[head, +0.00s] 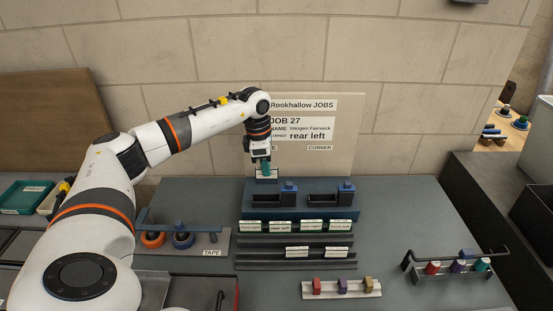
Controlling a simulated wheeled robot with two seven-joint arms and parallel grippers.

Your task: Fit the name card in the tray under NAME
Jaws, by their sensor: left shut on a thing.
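My left gripper (265,170) is shut on a small pale card (268,177), which I take to be the name card; its print is too small to read. The gripper hangs above and behind the left dark tray (265,201), with the card apart from it. That tray and a second dark tray (324,200), each with a blue block at its right end, sit on a dark blue base (300,214). On the job board (348,120) behind, the NAME label above the left tray is mostly hidden by my arm; CORNER shows at right. My right gripper is out of view.
Card racks (295,236) with several white cards stand in front of the base. Nearer is a pale rack of coloured blocks (342,289). A TAPE holder (215,240) is at left, a black-railed stand (455,265) at right. The grey table is clear right of the base.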

